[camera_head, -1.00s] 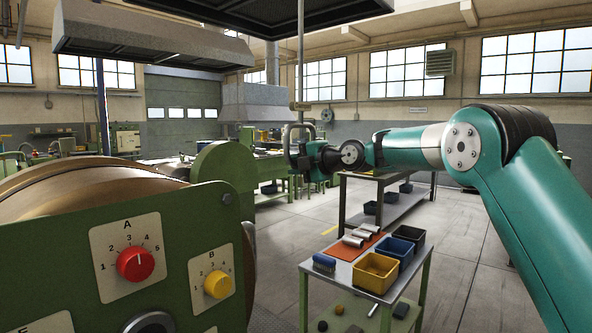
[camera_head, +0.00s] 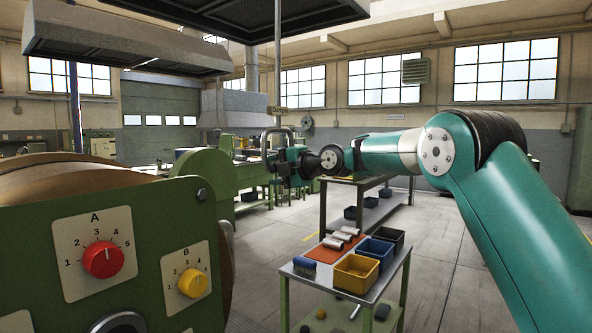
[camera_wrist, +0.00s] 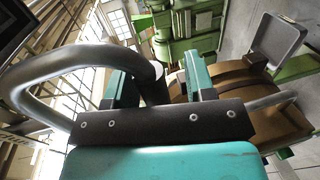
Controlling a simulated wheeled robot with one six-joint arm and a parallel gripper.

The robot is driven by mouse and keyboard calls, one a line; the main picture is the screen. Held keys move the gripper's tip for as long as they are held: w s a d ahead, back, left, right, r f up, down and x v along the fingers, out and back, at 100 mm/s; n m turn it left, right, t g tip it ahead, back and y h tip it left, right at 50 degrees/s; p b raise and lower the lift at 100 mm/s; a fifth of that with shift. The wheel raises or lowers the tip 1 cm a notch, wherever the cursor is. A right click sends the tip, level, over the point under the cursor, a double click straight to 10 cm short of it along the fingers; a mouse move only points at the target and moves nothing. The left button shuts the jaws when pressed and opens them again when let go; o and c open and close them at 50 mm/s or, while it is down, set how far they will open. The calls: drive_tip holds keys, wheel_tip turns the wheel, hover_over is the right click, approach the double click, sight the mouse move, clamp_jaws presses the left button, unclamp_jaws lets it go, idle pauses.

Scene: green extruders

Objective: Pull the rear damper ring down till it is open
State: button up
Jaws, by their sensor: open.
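A grey metal ring (camera_head: 279,131) hangs at the lower end of a thin rod (camera_head: 277,75) that comes down from the dark overhead hood. My gripper (camera_head: 271,163) is at the lower part of this ring. In the wrist view the ring's thick curved tube (camera_wrist: 28,78) fills the left side and bends in toward my gripper (camera_wrist: 157,82). Its darker end part passes between the two teal fingers, which stand apart on either side of it. I cannot tell whether either finger touches the tube.
A green machine with a red knob (camera_head: 103,259) and a yellow knob (camera_head: 192,283) stands close at left. A cart (camera_head: 318,284) with yellow, blue and dark bins is below my arm. Floor at right is clear. Another hood (camera_head: 125,45) hangs upper left.

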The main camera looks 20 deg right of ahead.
drive_tip(key=b+v, duration=0.6)
drive_tip(key=v, duration=1.1)
